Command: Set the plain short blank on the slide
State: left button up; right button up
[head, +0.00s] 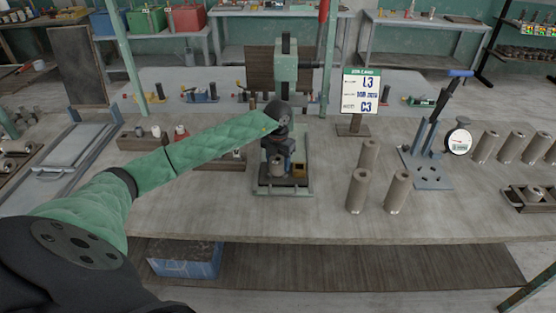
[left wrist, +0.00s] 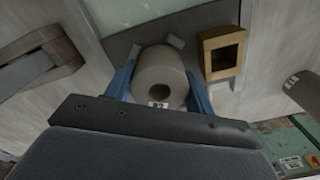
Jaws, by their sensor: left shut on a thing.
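My left gripper (head: 277,158) is shut on a grey-brown cylindrical blank (head: 275,169) at the green press on the bench. In the left wrist view the blue fingers flank this blank (left wrist: 168,68), which has a dark round hole in its end and a small pale mark at the rim. The blank is over the grey plate at the press base (head: 284,191); that plate (left wrist: 205,18) is also behind it in the left wrist view. I cannot tell whether the blank touches it. A square wooden block with a dark opening (left wrist: 222,52) is just beside the blank. My right gripper is out of view.
Tall blanks (head: 398,192) stand right of the press, with several more (head: 510,147) at far right. A sign (head: 360,92) stands behind them. A blue-handled lever tool (head: 427,165) and round gauge (head: 458,141) are further right. The bench front left of the press is clear.

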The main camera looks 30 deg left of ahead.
pick_arm(q)
jog(key=shift+f, duration=0.1)
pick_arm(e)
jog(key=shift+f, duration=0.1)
pick_arm(q)
jog(key=shift+f, duration=0.1)
jog(key=o, duration=1.2)
jog(key=shift+c, duration=0.2)
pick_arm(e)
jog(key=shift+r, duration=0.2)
pick_arm(q)
jog(key=shift+r, duration=0.4)
notch_tip(320, 180, up, 12)
jog(key=b, duration=0.4)
jog(key=shift+f+b, duration=0.25)
jog(key=shift+b, duration=0.05)
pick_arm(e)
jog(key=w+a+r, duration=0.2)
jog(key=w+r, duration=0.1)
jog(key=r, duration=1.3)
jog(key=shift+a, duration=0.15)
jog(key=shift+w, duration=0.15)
